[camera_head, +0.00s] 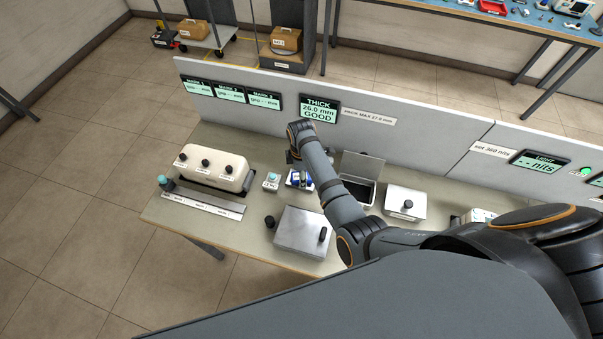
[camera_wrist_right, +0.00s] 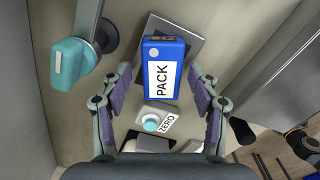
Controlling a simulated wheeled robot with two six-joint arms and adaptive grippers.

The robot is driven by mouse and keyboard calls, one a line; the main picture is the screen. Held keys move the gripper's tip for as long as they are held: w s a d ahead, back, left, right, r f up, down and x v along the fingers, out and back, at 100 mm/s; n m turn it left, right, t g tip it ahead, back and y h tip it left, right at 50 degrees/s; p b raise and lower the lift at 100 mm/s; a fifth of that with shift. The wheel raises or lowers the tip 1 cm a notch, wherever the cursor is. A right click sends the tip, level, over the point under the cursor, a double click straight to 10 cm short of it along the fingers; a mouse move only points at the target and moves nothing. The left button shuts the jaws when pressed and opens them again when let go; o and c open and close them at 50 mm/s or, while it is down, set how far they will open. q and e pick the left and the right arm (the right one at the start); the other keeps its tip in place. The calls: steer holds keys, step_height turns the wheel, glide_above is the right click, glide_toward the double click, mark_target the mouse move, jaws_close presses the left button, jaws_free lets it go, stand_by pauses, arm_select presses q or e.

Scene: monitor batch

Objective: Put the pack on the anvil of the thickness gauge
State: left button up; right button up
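The blue pack (camera_wrist_right: 163,68) lies flat on the bare metal plate (camera_wrist_right: 196,48) of the thickness gauge, with its white PACK label facing up. In the head view the pack (camera_head: 295,179) shows partly beside my right arm. My right gripper (camera_wrist_right: 160,76) is open, with one finger on each side of the pack and a gap on both sides. The gauge display (camera_head: 319,110) reads THICK 26.0 mm GOOD. A teal-capped part (camera_wrist_right: 69,63) stands left of the plate, and the teal ZERO button (camera_wrist_right: 151,123) is just below the pack. My left gripper is not in view.
A cream block with black knobs (camera_head: 213,168) and a long rail (camera_head: 202,206) lie left on the table. A metal box (camera_head: 302,232) is in front, an open dark case (camera_head: 358,189) and a white box (camera_head: 405,202) are right. A grey partition (camera_head: 240,104) stands behind.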

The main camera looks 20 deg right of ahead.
steer(key=shift+r, duration=0.2)
step_height(320, 180, up, 8)
steer(key=p, duration=0.8)
steer(key=shift+f, duration=0.1)
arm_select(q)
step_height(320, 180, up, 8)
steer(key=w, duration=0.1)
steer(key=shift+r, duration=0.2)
arm_select(e)
step_height(320, 180, up, 4)
steer(key=shift+r, duration=0.15)
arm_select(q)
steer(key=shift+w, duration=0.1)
